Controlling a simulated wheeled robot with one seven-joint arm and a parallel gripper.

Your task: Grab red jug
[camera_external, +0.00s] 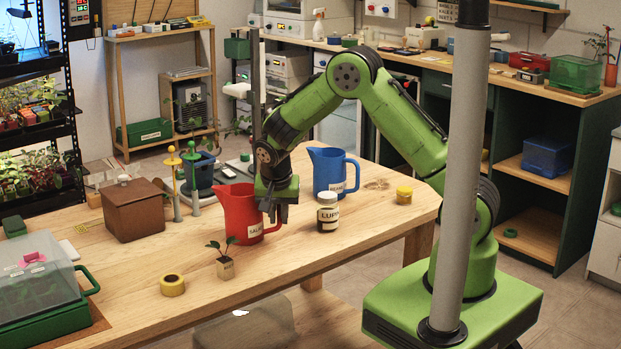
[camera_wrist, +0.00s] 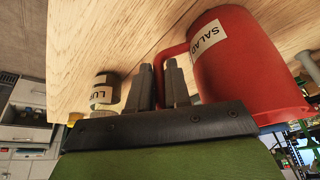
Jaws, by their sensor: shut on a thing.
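The red jug (camera_external: 236,207), with a white label, stands upright on the wooden table (camera_external: 330,262). My gripper (camera_external: 280,213) points down at the jug's right side, where the handle is. It hides most of the handle in the external view. In the wrist view the red jug (camera_wrist: 240,75) fills the right side, its label reading "SALAD". Its handle runs in between the two fingers of my gripper (camera_wrist: 158,68), which is shut on it.
A blue jug (camera_external: 328,170) stands close behind my gripper. A seedling cube (camera_external: 225,268) and tape roll (camera_external: 172,285) lie in front. A brown box (camera_external: 132,210) stands left.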

